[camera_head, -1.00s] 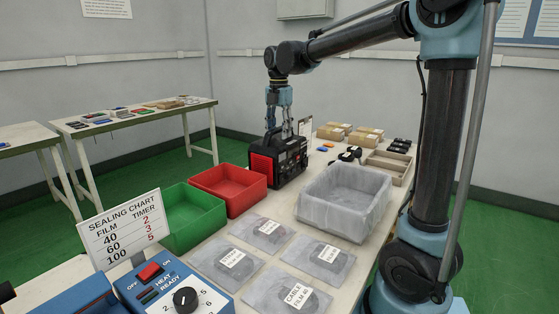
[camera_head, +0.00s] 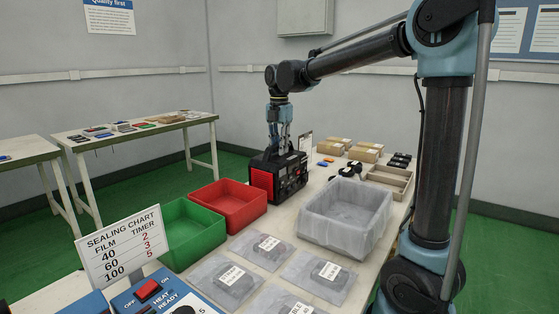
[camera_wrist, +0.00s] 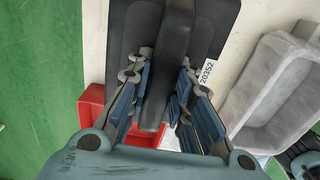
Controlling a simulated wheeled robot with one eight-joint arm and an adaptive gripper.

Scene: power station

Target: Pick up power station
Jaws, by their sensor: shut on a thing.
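The power station (camera_head: 290,180) is a black box with a red end panel and a top handle, upright at the table's far left edge, behind the red bin. My gripper (camera_head: 280,147) is above it, pointing down, with its fingers at the handle. In the wrist view my gripper (camera_wrist: 163,68) has its blue-grey fingers on both sides of the dark handle (camera_wrist: 167,95), shut on it. The black top (camera_wrist: 207,30) of the power station spreads below. Its underside is hidden, and I cannot tell whether it touches the table.
A red bin (camera_head: 250,214) and a green bin (camera_head: 205,250) stand in front. A lined grey bin (camera_head: 385,225) is to the right. Flat bagged items (camera_head: 262,250) lie before it. A sealing chart sign (camera_head: 122,245), cartons (camera_head: 364,155) and a wooden tray (camera_head: 390,178) are also near.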

